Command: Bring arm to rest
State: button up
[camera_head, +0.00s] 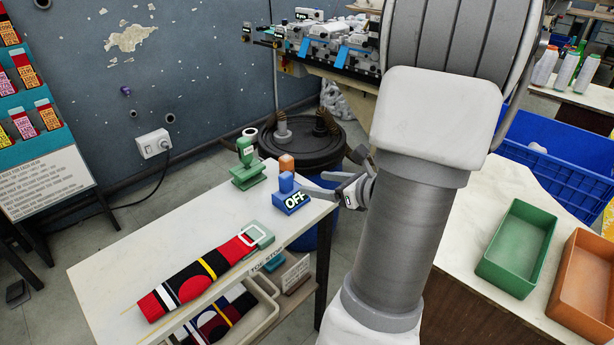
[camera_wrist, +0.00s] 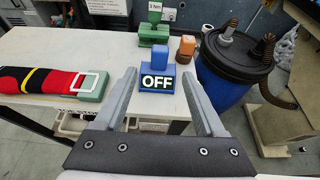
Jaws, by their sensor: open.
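My gripper (camera_head: 338,190) is at the right end of the white table, beside a blue block marked OFF (camera_head: 291,197). In the wrist view my gripper (camera_wrist: 158,95) is open, its two fingers spread to either side of the blue OFF block (camera_wrist: 156,72), with nothing held between them. My arm fills the middle right of the head view and hides part of what is behind it.
The white table (camera_head: 120,262) holds a red striped sock-like piece (camera_head: 195,280), a green block (camera_head: 246,168) and an orange one (camera_head: 286,162). A dark-lidded blue barrel (camera_head: 310,140) stands behind. A green tray (camera_head: 516,250) and an orange tray (camera_head: 586,290) lie right of my arm.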

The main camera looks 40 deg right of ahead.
jog(key=shift+s+r, duration=0.15)
jog(key=shift+s, duration=0.25)
